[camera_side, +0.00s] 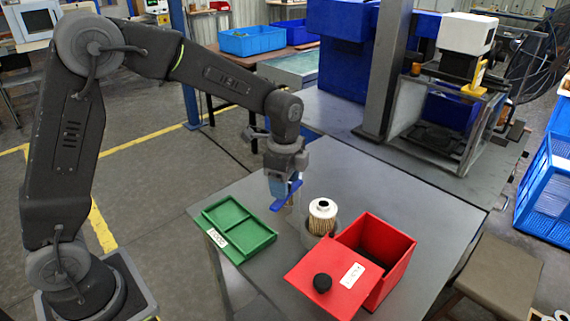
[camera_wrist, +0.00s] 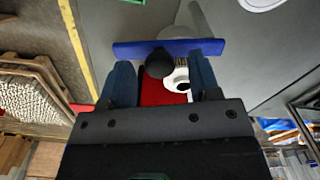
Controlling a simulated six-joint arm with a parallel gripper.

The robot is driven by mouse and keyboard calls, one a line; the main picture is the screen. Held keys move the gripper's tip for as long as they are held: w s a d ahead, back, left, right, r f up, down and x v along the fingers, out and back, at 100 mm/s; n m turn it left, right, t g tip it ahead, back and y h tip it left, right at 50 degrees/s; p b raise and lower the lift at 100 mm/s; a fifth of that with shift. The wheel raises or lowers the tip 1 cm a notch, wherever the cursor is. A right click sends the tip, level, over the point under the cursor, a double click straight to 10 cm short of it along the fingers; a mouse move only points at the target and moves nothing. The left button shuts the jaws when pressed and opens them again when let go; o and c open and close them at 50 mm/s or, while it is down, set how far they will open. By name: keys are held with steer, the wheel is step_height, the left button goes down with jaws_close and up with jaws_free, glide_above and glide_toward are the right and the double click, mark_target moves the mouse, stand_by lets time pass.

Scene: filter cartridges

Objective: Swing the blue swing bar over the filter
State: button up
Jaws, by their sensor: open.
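The blue swing bar (camera_side: 294,190) is directly below my gripper (camera_side: 284,184), left of the filter (camera_side: 322,209) in the side view. The white-topped, pleated filter stands upright in a grey holder; the bar is not over it. In the wrist view the bar (camera_wrist: 210,46) crosses just beyond my fingertips. My gripper (camera_wrist: 160,78) is open, a finger on each side of a dark round knob (camera_wrist: 159,63) that overlaps the bar. I cannot tell whether the fingers touch the bar or knob. Part of the white filter (camera_wrist: 180,79) shows behind the knob, near the right finger.
A green two-compartment tray (camera_side: 238,227) lies at the table's left. A red box (camera_side: 393,265) with a tilted red lid (camera_side: 325,285) and black knob stands close to the filter, toward the front. The table (camera_side: 430,210) is clear at the back and right.

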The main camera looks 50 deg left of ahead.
step_height(320, 180, up, 14)
steer(key=shift+f, duration=0.25)
stand_by(0.3)
steer(key=s+a+f+n+t, duration=0.1)
steer(key=s+n+t, duration=0.4)
steer(key=s+n, duration=0.8)
steer(key=s+a, duration=0.1)
steer(key=s, duration=0.8)
steer(key=shift+s+f+n+t, duration=0.15)
steer(key=shift+f+n+t, duration=0.15)
steer(key=shift+f, duration=0.05)
